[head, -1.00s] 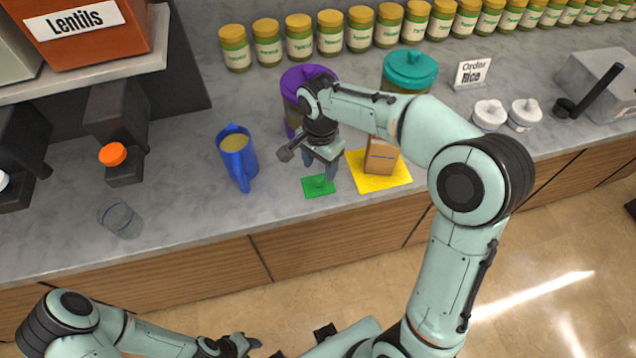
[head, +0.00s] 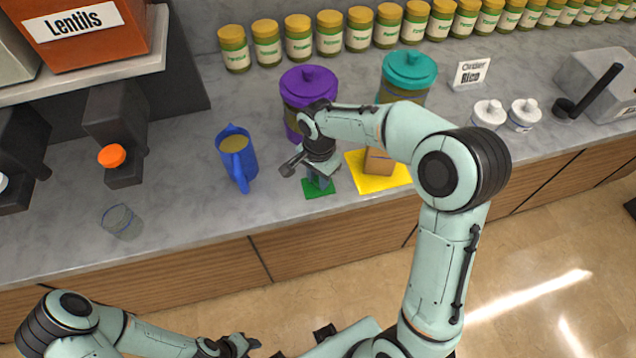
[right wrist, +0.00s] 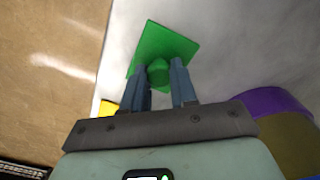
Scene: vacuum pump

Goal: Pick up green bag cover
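The green bag cover (head: 318,189) is a flat green square with a knob, lying on the counter near its front edge. In the right wrist view the cover (right wrist: 166,42) shows with its round knob between the fingers. My right gripper (head: 321,181) is right above the cover with its fingers pointing down. In the right wrist view its two blue-grey fingers (right wrist: 160,85) are apart, on either side of the knob, with a gap showing. My left gripper (head: 238,345) is low at the bottom of the head view, away from the counter; its fingers are too unclear to judge.
A blue pitcher (head: 237,158) stands left of the cover. A purple-lidded canister (head: 306,88) stands behind it. A yellow mat (head: 372,181) with a brown box (head: 378,162) lies to the right. A clear glass (head: 122,222) stands farther left.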

